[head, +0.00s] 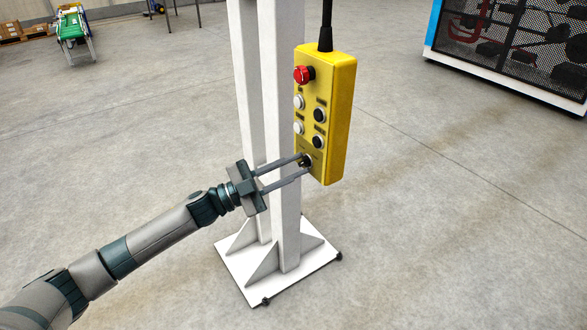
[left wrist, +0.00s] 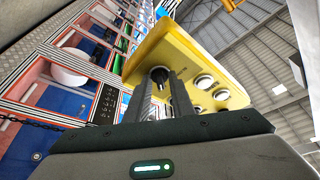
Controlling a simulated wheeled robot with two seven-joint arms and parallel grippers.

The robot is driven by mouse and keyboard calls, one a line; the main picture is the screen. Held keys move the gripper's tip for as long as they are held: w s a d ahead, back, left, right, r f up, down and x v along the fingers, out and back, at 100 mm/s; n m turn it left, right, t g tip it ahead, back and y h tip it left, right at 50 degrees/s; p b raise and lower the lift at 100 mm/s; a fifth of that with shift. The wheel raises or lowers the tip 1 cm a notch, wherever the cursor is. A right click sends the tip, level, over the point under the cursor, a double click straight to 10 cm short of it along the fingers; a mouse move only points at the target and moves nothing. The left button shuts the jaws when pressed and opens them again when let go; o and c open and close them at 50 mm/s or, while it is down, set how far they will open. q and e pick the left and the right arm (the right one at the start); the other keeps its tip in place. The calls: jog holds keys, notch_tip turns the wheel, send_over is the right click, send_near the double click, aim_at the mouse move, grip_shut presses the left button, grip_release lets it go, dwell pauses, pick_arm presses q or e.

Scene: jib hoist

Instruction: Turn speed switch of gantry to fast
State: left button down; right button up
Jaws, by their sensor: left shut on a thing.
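The yellow control pendant (head: 341,120) hangs from a black cable in front of a white post. Its face has a red emergency button (head: 302,75) at the top, with white and black push buttons below. The speed switch (head: 306,160) is the dark knob at the bottom of the face. My left gripper (head: 304,165) reaches in from the left, its two fingers closed on this knob. In the left wrist view the pendant (left wrist: 190,60) is tilted, and the knob (left wrist: 159,75) shows between the fingers. The knob's setting is too small to read. My right gripper is not in view.
The white post (head: 285,215) stands beside the pendant on a bolted base plate (head: 240,270). A mesh-fronted cabinet (head: 510,50) is at the back right, and a green cart (head: 72,25) at the back left. The floor between is clear.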

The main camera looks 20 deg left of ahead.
pick_arm(q)
jog(key=shift+m, duration=0.5)
jog(key=c, duration=1.5)
grip_release()
jog(key=shift+c, duration=0.2)
jog(key=shift+a, duration=0.1)
jog(key=shift+s+a+f, duration=0.25)
jog(key=shift+s+a, duration=0.05)
jog(key=shift+a, duration=0.1)
jog(key=b+v, duration=0.3)
jog(key=v, duration=1.3)
jog(key=shift+r, duration=0.15)
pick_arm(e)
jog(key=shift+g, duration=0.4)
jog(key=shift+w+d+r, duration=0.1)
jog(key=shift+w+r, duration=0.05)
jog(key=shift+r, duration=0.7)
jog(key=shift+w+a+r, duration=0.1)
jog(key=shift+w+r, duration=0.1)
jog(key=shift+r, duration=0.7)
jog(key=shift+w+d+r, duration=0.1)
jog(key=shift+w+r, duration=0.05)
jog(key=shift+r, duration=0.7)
